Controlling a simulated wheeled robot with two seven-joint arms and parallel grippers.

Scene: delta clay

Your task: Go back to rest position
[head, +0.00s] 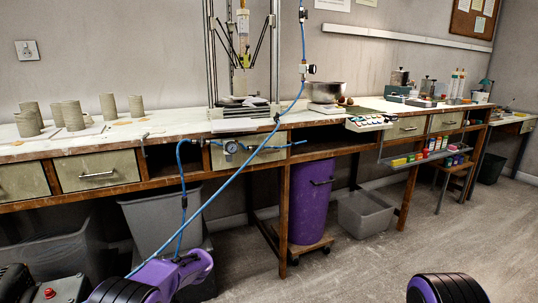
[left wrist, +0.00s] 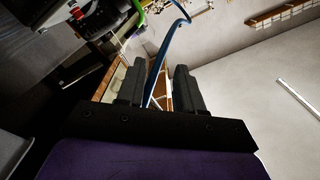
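My left gripper (left wrist: 160,68) shows in the left wrist view with its two dark fingers apart. The blue hose (left wrist: 158,60) shows in the gap between the fingers; I cannot tell whether it lies between them or behind them. No object is clamped in the fingers. In the head view, purple and black parts of my arms show at the bottom edge, low left and low right. Neither gripper's fingers show there, and my right gripper is out of view.
A long workbench (head: 160,172) runs along the wall with clay cylinders (head: 72,115), a delta clay printer (head: 243,60) and a metal bowl (head: 324,92). The blue hose (head: 232,178) hangs diagonally in front. A purple bin (head: 309,205) and grey tub (head: 366,213) stand below. The right floor is clear.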

